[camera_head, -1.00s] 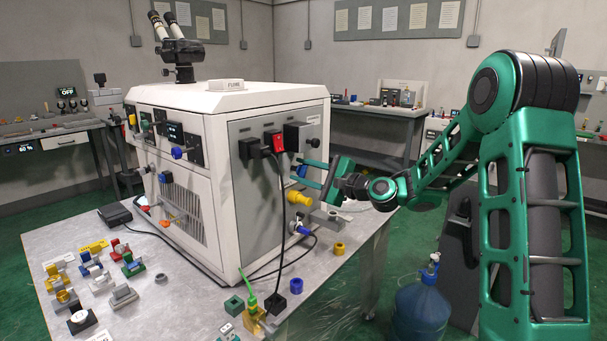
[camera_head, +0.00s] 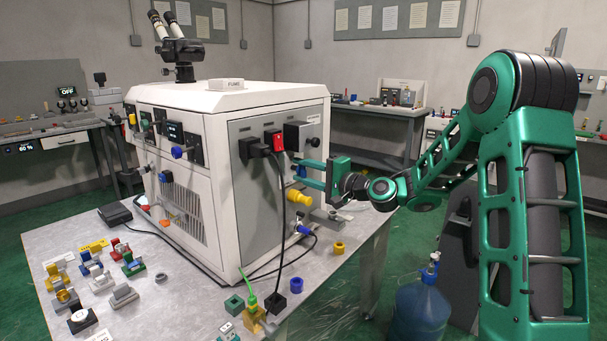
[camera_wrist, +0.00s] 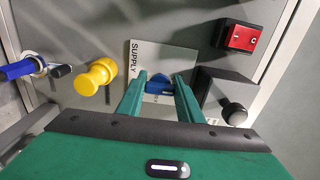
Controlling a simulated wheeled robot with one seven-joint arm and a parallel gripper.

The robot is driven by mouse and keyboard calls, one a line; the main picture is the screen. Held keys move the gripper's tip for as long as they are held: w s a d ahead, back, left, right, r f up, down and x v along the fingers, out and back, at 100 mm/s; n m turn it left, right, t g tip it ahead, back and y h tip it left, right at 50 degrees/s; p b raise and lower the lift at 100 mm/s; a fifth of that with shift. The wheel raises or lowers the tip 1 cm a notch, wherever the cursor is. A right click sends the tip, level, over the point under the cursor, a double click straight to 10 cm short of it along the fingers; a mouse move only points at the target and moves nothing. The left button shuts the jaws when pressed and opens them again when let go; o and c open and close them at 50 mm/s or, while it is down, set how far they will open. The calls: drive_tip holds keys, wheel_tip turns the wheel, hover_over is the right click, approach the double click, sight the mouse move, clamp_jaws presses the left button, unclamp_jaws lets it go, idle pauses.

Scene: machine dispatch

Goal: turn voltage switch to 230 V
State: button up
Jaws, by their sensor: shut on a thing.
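The voltage switch appears to be the blue knob (camera_wrist: 158,86) on a pale plate marked SUPPLY (camera_wrist: 140,58) on the grey side panel of the white machine (camera_head: 255,165). My gripper (camera_wrist: 160,88) has its two green fingers on either side of the blue knob, shut on it. In the head view my gripper (camera_head: 299,174) reaches the panel from the right, and its fingers mostly cover the knob. The knob's setting and any voltage marks cannot be read, as the fingers and palm hide the lower plate.
A yellow knob (camera_wrist: 96,77) and a blue-handled fitting (camera_wrist: 22,70) are left of the fingers in the wrist view. A red rocker switch (camera_wrist: 240,37) and a dark box with a round black knob (camera_wrist: 234,114) are close on the right. A black cable (camera_head: 283,215) hangs down the panel.

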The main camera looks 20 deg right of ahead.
drive_tip(key=shift+d+f, duration=0.15)
drive_tip(key=o, duration=1.1)
drive_tip(key=shift+w, duration=0.1)
drive_tip(key=v, duration=1)
drive_tip(key=shift+s+d, duration=0.15)
drive_tip(key=shift+s, duration=0.15)
